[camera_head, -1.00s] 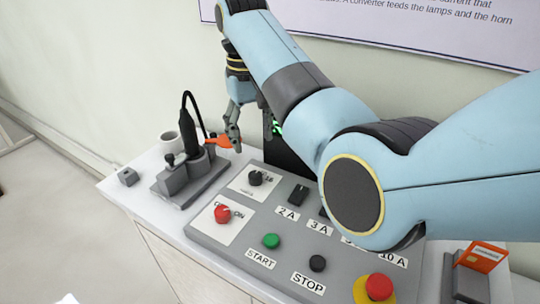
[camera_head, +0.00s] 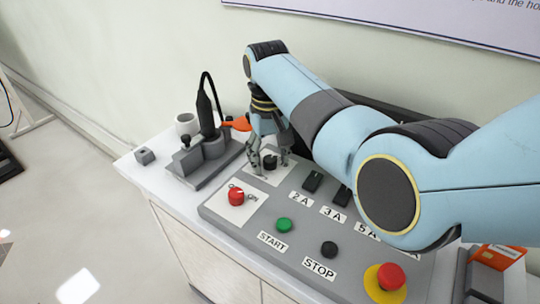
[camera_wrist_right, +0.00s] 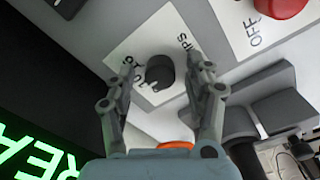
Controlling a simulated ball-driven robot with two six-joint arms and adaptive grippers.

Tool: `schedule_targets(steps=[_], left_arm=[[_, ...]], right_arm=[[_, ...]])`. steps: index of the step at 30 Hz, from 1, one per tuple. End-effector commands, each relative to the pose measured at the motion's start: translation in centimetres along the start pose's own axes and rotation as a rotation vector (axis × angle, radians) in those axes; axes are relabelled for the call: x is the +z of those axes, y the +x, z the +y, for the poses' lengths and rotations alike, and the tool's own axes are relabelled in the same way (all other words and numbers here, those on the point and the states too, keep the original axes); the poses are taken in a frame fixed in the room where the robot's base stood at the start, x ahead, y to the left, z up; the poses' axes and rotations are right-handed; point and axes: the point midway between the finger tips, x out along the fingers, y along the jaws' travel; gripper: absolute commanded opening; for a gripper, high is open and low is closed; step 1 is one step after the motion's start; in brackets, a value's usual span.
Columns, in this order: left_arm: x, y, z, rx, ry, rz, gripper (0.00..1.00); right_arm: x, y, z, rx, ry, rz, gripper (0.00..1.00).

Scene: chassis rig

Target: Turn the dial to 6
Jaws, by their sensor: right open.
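The black dial (camera_head: 269,162) sits on a white label plate at the upper left of the grey panel. In the right wrist view the dial (camera_wrist_right: 159,73) shows from above, with printed marks around it partly covered by the fingers; I cannot read its setting. My right gripper (camera_head: 270,158) is over the dial, pointing down, with its fingers spread on either side. In the right wrist view the open fingers (camera_wrist_right: 163,78) stand apart from the knob, with gaps on both sides. My left gripper is not in view.
A red OFF/ON knob (camera_head: 236,196) is near the dial. A green START button (camera_head: 284,225), black STOP button (camera_head: 329,249) and red emergency button (camera_head: 390,276) lie along the front. A grey stand with a black handle (camera_head: 206,118) and a mug (camera_head: 187,124) are left.

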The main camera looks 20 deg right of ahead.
Motion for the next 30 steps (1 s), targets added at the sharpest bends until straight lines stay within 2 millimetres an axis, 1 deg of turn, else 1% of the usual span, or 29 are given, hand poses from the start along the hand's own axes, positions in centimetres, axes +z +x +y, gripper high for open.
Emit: schedule_targets(steps=[2, 12, 14, 23, 30], left_arm=[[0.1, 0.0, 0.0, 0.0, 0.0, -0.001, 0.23], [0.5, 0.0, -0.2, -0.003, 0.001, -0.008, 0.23], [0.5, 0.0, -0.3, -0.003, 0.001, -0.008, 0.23], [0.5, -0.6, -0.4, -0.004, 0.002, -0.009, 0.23], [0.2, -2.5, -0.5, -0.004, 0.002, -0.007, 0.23]], right_arm=[[0.0, 0.0, 0.0, 0.0, 0.0, 0.0, 0.52], [0.0, -0.1, 0.0, 0.0, 0.0, 0.0, 0.07], [0.0, -0.1, 0.0, 0.0, 0.0, 0.0, 0.0], [0.0, -0.2, 0.0, 0.0, -0.035, -0.001, 0.0], [0.0, -0.5, 0.0, -0.001, -0.168, 0.003, 0.0]])
